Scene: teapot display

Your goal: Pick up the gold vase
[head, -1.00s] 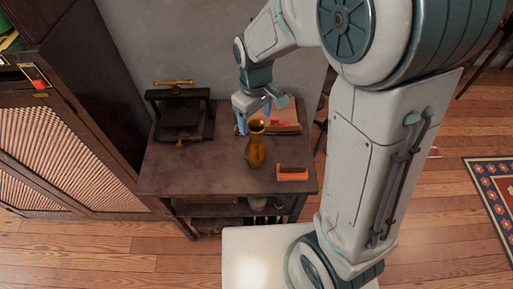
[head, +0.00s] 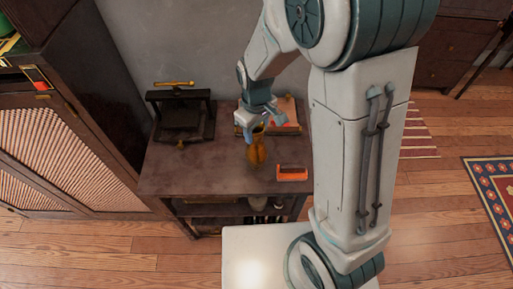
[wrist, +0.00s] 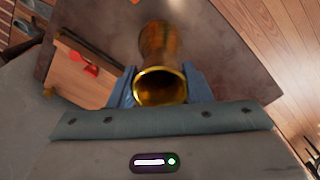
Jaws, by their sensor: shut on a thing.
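The gold vase (head: 257,153) stands upright on the dark wooden table (head: 200,178), near its middle right. In the wrist view the vase (wrist: 160,45) points its round open mouth toward the camera. My gripper (head: 257,129) is at the vase's upper part, and its fingers hide some of the neck in the head view. In the wrist view my blue fingers (wrist: 160,88) lie on both sides of the vase near its rim and are shut on it. Whether the base touches the table is hard to tell.
A dark press with a gold handle (head: 180,112) stands at the table's back left. An orange-and-black block (head: 292,173) lies right of the vase. A flat tray or book with a red item (head: 285,112) lies behind. The table's front left is clear.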

